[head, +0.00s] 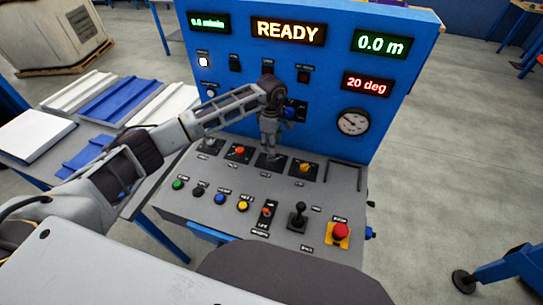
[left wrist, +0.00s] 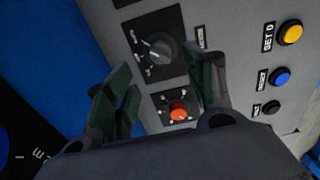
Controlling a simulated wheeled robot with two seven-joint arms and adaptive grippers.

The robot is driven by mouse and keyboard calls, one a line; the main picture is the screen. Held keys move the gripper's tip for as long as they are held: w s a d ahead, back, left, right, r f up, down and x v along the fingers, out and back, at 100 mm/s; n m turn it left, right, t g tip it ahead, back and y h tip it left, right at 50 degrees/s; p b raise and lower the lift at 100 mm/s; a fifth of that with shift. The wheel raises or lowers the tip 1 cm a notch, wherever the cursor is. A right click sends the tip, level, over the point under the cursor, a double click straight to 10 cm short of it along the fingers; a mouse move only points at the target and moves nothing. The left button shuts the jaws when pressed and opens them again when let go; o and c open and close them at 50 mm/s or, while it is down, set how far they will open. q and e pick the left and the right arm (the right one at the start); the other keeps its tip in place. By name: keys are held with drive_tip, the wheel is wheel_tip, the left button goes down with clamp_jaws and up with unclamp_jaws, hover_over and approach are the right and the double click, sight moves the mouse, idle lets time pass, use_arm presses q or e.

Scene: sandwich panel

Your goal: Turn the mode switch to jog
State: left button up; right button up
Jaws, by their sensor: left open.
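My left gripper (head: 268,147) points down over the console, in front of the blue upright panel. In the left wrist view its two dark green fingers (left wrist: 160,82) are apart with nothing held between them. A dark grey rotary switch (left wrist: 163,51) on a black plate shows just past the fingertips; its side label is too small to read surely. In the head view the gripper covers most of that switch's plate. A red-orange knob (left wrist: 178,112) shows between the fingers; it also shows left of the gripper in the head view (head: 240,150). I cannot tell which switch is the mode switch.
Another knob (head: 209,142) lies left and a yellow-orange knob (head: 304,167) right of the gripper. In front are several push buttons (head: 243,206), a black joystick (head: 297,216) and a red emergency button (head: 340,232). The blue panel (head: 330,120) rises behind; its display (head: 288,31) reads READY.

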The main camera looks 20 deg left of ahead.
sight(271, 156)
use_arm(q)
wheel_tip(271, 156, down, 7)
drive_tip(key=shift+r, duration=0.2)
drive_tip(key=shift+f+p, duration=0.3)
drive_tip(key=shift+f, duration=0.5)
drive_tip(key=c, duration=1)
drive_tip(key=shift+c, duration=0.2)
use_arm(e)
drive_tip(key=shift+w+r, duration=0.3)
